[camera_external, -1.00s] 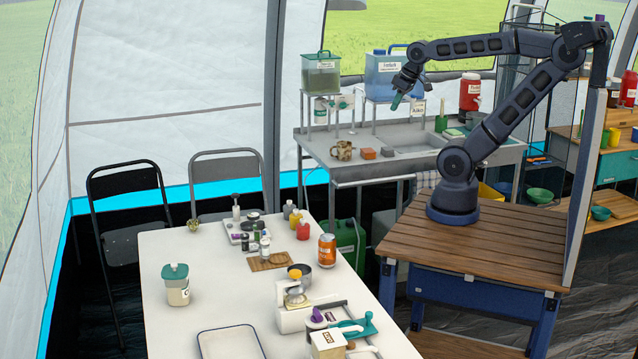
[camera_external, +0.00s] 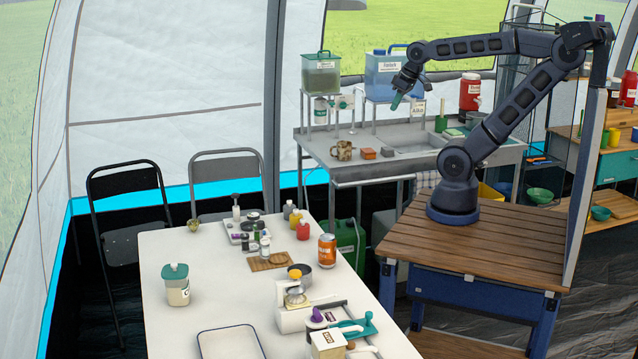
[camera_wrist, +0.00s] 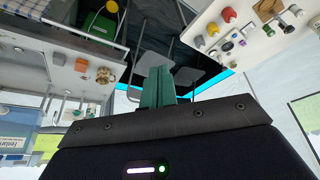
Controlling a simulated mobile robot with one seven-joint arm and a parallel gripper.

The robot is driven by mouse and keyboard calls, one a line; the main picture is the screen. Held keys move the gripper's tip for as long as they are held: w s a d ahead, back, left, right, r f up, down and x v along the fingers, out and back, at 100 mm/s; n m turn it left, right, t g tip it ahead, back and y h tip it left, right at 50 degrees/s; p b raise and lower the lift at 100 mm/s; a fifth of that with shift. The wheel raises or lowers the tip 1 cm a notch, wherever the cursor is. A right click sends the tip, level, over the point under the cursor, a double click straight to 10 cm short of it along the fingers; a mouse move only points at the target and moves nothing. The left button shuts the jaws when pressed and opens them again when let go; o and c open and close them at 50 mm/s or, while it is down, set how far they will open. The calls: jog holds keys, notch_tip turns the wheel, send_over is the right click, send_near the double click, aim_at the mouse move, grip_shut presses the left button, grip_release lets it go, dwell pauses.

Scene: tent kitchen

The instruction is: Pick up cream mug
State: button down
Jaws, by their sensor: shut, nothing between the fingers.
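A mug with a mottled cream-and-brown look (camera_external: 343,150) stands upright on the grey metal sink counter (camera_external: 375,170), near its front left. It also shows in the wrist view (camera_wrist: 104,75), at the left. No plain cream mug can be made out elsewhere. My gripper (camera_external: 397,101) hangs in the air above the counter, to the right of and higher than the mug, apart from it. Its green fingers (camera_wrist: 157,88) are shut and empty.
Water tanks (camera_external: 388,77) stand on a raised rack behind. A white table (camera_external: 200,260) with a tray, bottles and a can stands in front. The sink basin is right of the blocks.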

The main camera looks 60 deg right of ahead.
jog(key=shift+c, duration=1.2)
grip_release()
